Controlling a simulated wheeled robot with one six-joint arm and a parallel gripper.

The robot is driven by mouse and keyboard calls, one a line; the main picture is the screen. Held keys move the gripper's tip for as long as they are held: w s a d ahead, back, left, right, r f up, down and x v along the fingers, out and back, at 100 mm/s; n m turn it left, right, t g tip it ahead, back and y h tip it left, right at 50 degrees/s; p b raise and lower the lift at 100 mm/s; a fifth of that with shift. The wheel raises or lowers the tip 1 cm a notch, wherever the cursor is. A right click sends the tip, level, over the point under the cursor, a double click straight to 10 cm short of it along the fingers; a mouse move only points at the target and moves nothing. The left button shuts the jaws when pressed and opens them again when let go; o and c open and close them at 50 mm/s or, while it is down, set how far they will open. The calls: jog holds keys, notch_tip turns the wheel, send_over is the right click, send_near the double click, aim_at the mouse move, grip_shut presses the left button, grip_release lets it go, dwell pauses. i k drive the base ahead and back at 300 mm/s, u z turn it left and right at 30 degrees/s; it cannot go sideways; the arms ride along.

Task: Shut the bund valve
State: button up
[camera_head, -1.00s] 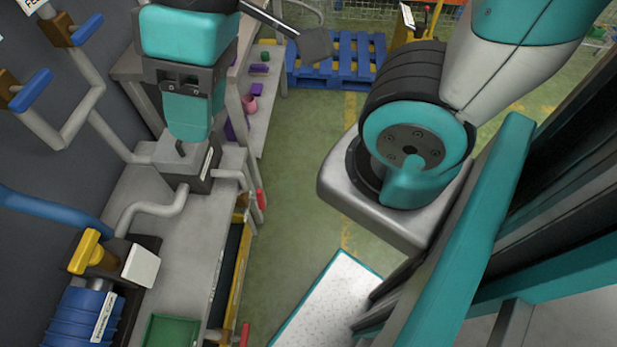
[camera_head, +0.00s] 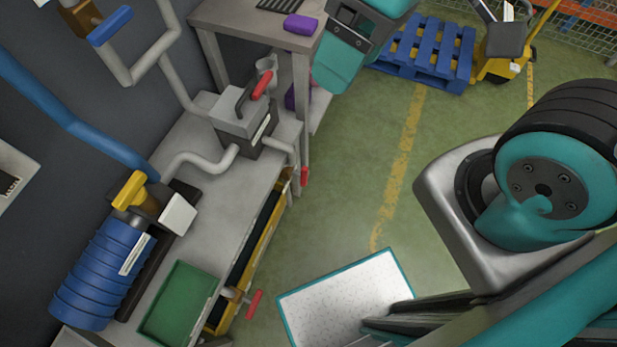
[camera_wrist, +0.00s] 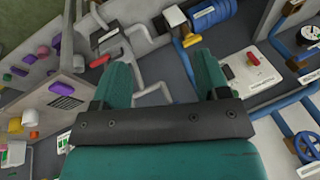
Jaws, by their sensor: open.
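No label reading "bund valve" can be made out. In the head view a red lever (camera_head: 254,303) sticks out from the front of a long yellow-edged trough (camera_head: 216,316) under the bench, and a second red lever (camera_head: 304,177) stands at its far end. Another red handle (camera_head: 262,83) is on a grey pump-like box (camera_head: 243,118). My gripper (camera_head: 335,80) is at the upper middle, over the floor side of the bench and apart from these levers. In the wrist view its teal fingers (camera_wrist: 162,66) are spread and empty.
A blue ribbed drum (camera_head: 100,278) with a yellow handle (camera_head: 129,190) and a green tray (camera_head: 178,303) sit on the bench. A blue pallet (camera_head: 425,52) and yellow truck (camera_head: 497,67) stand behind. A white-topped platform (camera_head: 345,300) is nearby. Green floor between is open.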

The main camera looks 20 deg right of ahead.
aim_at(303, 176)
jog(key=u, duration=1.25)
jog(key=k, duration=0.6)
jog(key=z, duration=1.5)
